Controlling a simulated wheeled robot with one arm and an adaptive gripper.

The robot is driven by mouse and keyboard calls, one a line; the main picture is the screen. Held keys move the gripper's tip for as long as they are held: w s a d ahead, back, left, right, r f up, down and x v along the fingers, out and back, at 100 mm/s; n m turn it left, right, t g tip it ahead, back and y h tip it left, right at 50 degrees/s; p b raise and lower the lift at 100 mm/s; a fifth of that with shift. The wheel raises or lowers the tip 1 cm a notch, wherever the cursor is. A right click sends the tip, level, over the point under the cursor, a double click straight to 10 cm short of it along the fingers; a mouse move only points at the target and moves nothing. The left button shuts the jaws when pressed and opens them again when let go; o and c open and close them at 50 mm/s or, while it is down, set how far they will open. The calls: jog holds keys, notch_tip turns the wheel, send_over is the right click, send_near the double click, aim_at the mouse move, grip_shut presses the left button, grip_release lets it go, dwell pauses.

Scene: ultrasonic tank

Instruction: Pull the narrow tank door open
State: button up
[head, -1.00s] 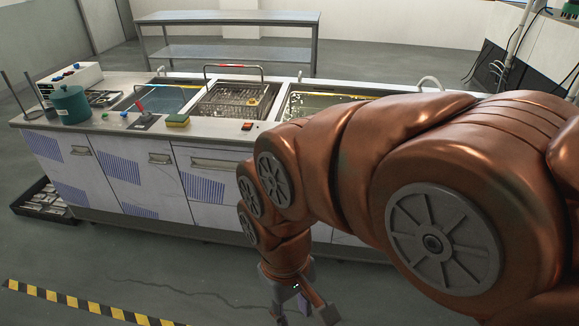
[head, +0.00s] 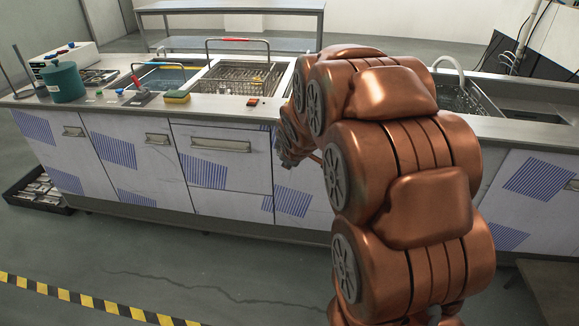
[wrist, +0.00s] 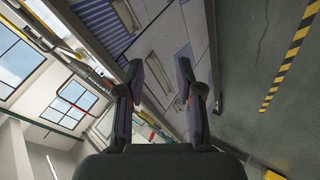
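The tank cabinet's white front with blue striped patches has several doors, all flush. The left door (head: 55,165) and the door beside it (head: 125,175) are narrower and carry short bar handles (head: 73,132) and (head: 157,139). A wider door (head: 215,185) to their right has a long handle (head: 220,145). The front right of it is partly hidden by my arm, so I cannot tell whether another narrow door is there. My gripper (head: 288,158) is near the front, right of the wide door. In the wrist view my gripper (wrist: 160,68) is open and empty, with the cabinet front beyond its fingers.
The counter holds basins, a teal pot (head: 65,84), a sponge (head: 177,97) and a red switch (head: 253,102). A dark tray (head: 38,192) lies on the floor at left. The floor before the left doors is clear up to the striped tape (head: 80,300).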

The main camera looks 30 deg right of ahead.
jog(key=w+d+f+n+t+b, duration=0.45)
jog(key=w+d+f, duration=0.3)
jog(key=w, duration=0.35)
jog(key=w+d+f+n+t+y+b, duration=0.2)
jog(key=d+f+n+t+b, duration=0.15)
jog(key=f+b, duration=0.2)
jog(key=w+d+f+n+t+y+b, duration=0.25)
jog(key=f+n+t+b, duration=0.2)
jog(key=f, duration=0.25)
jog(key=shift+n+g+y, duration=0.25)
jog(key=shift+n+y, duration=0.1)
jog(key=shift+n, duration=0.2)
jog(key=shift+w+r+b, duration=0.15)
jog(key=shift+w+r, duration=0.05)
jog(key=shift+w, duration=1)
jog(key=shift+w+r+b, duration=0.2)
jog(key=shift+w, duration=0.95)
jog(key=shift+w+r+b, duration=0.15)
jog(key=shift+w+r, duration=0.05)
jog(key=shift+w, duration=1)
jog(key=shift+c, duration=0.2)
grip_shut()
